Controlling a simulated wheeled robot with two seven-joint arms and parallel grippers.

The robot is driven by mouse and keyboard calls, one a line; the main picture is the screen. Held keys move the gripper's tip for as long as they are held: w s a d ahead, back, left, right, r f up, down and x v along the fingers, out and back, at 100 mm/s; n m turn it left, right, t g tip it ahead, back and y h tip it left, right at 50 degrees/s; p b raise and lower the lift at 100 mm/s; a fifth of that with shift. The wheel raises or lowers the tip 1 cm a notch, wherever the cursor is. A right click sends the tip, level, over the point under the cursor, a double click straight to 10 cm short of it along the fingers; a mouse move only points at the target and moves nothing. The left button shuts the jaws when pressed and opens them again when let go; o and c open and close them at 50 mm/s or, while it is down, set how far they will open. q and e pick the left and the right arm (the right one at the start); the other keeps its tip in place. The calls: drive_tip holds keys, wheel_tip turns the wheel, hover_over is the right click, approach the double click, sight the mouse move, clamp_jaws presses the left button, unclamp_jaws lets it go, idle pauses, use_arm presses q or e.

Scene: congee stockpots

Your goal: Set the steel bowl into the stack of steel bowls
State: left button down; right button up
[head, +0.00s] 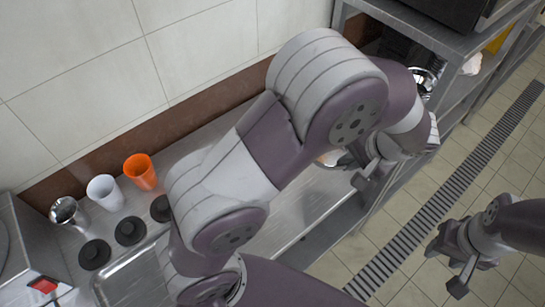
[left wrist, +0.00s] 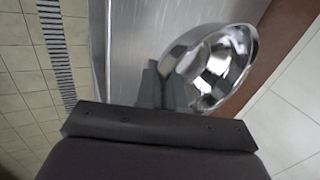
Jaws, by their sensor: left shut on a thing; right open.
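My left gripper (head: 358,170) is over the right part of the steel counter and shut on the rim of a steel bowl. In the left wrist view the shiny, round steel bowl (left wrist: 215,68) is tilted, with its inside showing, beside the fingertips (left wrist: 163,88). My left arm hides most of the held bowl in the head view. Shiny steel (head: 426,77) shows behind my left wrist by the shelf; I cannot tell whether it is the stack of steel bowls. My right gripper (head: 447,269) is open and empty above the floor.
On the counter (head: 305,205) at the left are an orange cup (head: 140,171), a white cup (head: 105,192), a steel cup (head: 68,213) and several black discs (head: 130,230). A tiled wall stands behind. A steel shelf unit (head: 430,32) is at the upper right.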

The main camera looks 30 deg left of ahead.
use_arm(q)
drive_tip(key=shift+s+a+r, duration=0.1)
drive_tip(key=shift+s+r, duration=0.35)
drive_tip(key=shift+s, duration=0.2)
drive_tip(key=shift+s+a+m, duration=0.3)
drive_tip(key=shift+s+a, duration=0.2)
drive_tip(key=shift+a+f, duration=0.15)
drive_tip(key=shift+a, duration=0.1)
drive_tip(key=a+f, duration=0.2)
drive_tip(key=a, duration=0.1)
drive_tip(key=a+f, duration=0.2)
drive_tip(key=a, duration=0.2)
drive_tip(key=w+a+f, duration=0.1)
drive_tip(key=a+f, duration=0.1)
drive_tip(key=a, duration=0.2)
drive_tip(key=shift+f+p, duration=0.3)
drive_tip(key=shift+f, duration=0.05)
wheel_tip(320, 180, down, 4)
drive_tip(key=shift+a+r, duration=0.1)
drive_tip(key=shift+w+f, duration=0.1)
drive_tip(key=shift+f, duration=0.1)
drive_tip(key=shift+f+b, duration=0.2)
drive_tip(key=shift+b, duration=0.2)
drive_tip(key=c, duration=1.3)
unclamp_jaws()
drive_tip(key=shift+r, duration=0.1)
drive_tip(key=shift+o, duration=0.2)
